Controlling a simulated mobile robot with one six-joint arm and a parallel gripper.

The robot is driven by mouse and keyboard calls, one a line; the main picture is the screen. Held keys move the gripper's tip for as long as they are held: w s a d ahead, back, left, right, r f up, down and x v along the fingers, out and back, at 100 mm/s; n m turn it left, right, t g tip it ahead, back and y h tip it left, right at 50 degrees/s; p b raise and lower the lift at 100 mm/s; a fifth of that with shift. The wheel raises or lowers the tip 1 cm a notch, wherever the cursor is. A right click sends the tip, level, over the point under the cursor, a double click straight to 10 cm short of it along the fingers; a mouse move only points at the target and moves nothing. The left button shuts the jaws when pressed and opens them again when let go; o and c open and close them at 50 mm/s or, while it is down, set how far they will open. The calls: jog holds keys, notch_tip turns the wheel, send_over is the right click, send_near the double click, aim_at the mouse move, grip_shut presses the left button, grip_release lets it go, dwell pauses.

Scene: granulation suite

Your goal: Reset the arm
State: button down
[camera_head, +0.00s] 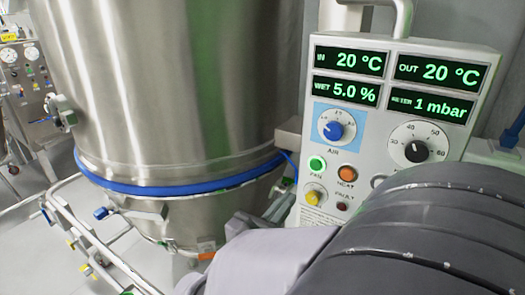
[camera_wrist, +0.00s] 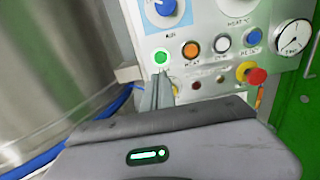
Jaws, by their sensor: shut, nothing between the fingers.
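My gripper (camera_wrist: 162,82) shows in the wrist view as narrow grey fingers, shut and empty, beyond the grey gripper body. The fingertips lie just below the lit green button (camera_wrist: 161,57) on the control panel (camera_wrist: 212,25); I cannot tell whether they touch it. In the head view my dark grey arm covers the lower right, and the fingertips cannot be made out clearly. The panel (camera_head: 335,120) there shows green readouts of 20 °C in, 20 °C out, 5.0 % and 1 mbar. The green FAN button (camera_head: 316,163) and orange HEAT button (camera_head: 347,174) are visible.
A large steel vessel (camera_head: 185,75) with a blue seal ring (camera_head: 180,190) stands left of the panel. Pipes with valves (camera_head: 105,213) run at lower left. The panel has a blue AIR knob (camera_head: 334,130), a black-centred dial (camera_head: 415,151) and a red mushroom button (camera_wrist: 257,76).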

jog(key=s+d+f+m+g, duration=0.3)
jog(key=s+d+m+g, duration=0.3)
jog(key=s+d+m, duration=0.1)
jog(key=s+d+f+m+g, duration=0.3)
jog(key=s+d+m+g, duration=0.25)
jog(key=d+m, duration=0.2)
jog(key=s+a+f+m+y, duration=0.4)
jog(key=s+a+m+y, duration=0.3)
jog(key=m, duration=0.4)
jog(key=a+r+m+t+y, duration=0.2)
jog(key=a+r+m+y, duration=0.3)
jog(key=a+m, duration=0.1)
jog(key=shift+w+m+t+y, duration=0.3)
jog(key=shift+w+m+t, duration=0.1)
jog(key=shift+m, duration=0.45)
